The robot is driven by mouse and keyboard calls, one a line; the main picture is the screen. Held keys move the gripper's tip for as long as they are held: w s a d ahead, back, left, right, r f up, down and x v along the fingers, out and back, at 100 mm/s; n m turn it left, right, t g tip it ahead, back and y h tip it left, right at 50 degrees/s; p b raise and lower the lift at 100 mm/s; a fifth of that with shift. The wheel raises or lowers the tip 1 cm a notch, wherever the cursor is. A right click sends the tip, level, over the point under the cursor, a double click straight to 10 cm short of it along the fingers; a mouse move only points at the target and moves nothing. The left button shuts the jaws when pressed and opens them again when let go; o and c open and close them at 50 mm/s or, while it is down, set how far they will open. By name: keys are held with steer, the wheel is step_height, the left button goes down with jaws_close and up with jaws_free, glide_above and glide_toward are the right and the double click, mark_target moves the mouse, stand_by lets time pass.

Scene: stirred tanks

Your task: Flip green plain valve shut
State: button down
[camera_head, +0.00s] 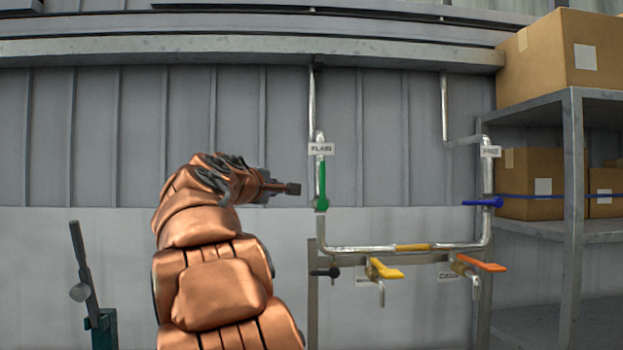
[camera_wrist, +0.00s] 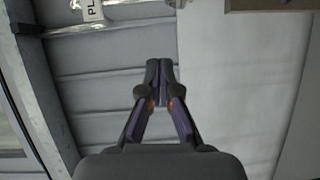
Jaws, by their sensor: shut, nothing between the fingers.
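The green valve handle (camera_head: 322,184) stands upright, in line with the vertical pipe under the PLAIN label (camera_head: 320,149). Its pivot is at its lower end. My gripper (camera_head: 293,188) is shut and empty, just left of the green handle in the head view, with a small gap in the picture. How far it is from the handle in depth, I cannot tell. In the wrist view, the shut fingers (camera_wrist: 159,70) meet at the middle and part of the PLAIN label (camera_wrist: 91,10) shows at the top edge. The green handle does not show there.
A blue handle (camera_head: 483,202) lies sideways on the right pipe under the FREE label (camera_head: 490,152). Yellow (camera_head: 384,269) and orange (camera_head: 482,263) handles sit on the lower taps. A shelf with boxes (camera_head: 562,58) stands at the right. A dark lever (camera_head: 83,262) stands at lower left.

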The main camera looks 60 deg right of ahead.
mark_target(323, 182)
steer(key=r, duration=0.1)
steer(key=d+r+h, duration=0.1)
steer(key=shift+s+r, duration=0.25)
steer(key=shift+r, duration=0.05)
steer(key=s+d+p, duration=0.1)
steer(key=d+p, duration=0.3)
steer(key=d, duration=0.7)
steer(key=shift+s+d+p, duration=0.15)
steer(key=shift+d+p, duration=0.05)
steer(key=shift+p, duration=0.1)
